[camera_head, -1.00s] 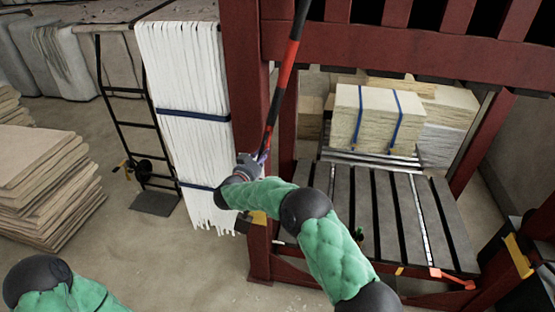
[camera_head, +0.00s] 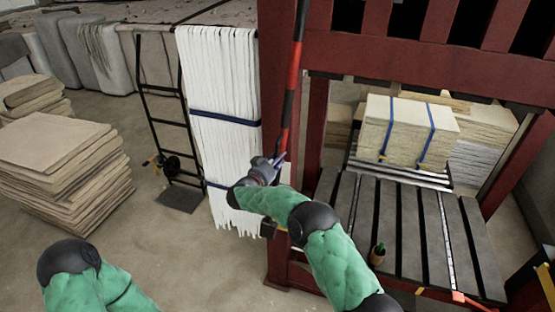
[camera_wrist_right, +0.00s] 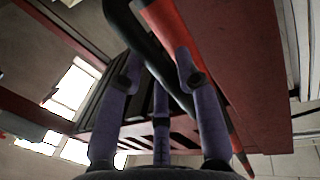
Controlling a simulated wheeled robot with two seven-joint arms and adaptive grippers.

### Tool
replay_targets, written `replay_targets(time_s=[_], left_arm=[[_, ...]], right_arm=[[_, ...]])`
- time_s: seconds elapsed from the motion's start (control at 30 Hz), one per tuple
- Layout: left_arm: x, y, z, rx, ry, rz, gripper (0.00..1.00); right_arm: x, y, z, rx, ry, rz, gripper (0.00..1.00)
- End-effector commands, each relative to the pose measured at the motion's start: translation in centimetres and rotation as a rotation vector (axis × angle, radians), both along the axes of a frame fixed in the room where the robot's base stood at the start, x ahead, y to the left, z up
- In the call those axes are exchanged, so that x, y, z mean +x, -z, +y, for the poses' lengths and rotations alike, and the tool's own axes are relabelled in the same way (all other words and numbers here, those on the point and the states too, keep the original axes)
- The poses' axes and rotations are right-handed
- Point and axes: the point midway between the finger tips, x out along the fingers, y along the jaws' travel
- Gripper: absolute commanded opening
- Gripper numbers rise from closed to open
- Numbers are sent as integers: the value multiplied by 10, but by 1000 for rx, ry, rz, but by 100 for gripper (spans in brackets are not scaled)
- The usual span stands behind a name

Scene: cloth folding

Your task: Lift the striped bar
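The striped bar (camera_head: 292,100), red and black, stands nearly upright and slightly tilted in front of the red frame, with its upper end out of view. My right gripper (camera_head: 279,160) is at the lower visible part of the bar. In the right wrist view, the purple fingers of my right gripper (camera_wrist_right: 160,62) are spread apart and look open. The bar (camera_wrist_right: 222,120) passes close to the right finger there; whether it touches is unclear. My left gripper is out of view; only part of my left arm shows at the lower left.
A red press frame (camera_head: 420,60) stands behind the bar, with a dark slatted bed (camera_head: 410,225). White hanging strips (camera_head: 222,90), a black hand truck (camera_head: 172,125) and stacked sheets (camera_head: 60,170) stand left.

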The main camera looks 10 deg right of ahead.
Motion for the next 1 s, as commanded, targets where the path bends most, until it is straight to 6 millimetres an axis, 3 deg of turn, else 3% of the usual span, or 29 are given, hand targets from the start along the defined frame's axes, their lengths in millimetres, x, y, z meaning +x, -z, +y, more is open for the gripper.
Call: replay_targets(time_s=[0.57, 1.0], left_arm=[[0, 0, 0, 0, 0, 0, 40], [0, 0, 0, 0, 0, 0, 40]], right_arm=[[-6, -2, 7, 0, -2, -2, 49], [-63, -3, 63, -1, -5, 0, 49]])
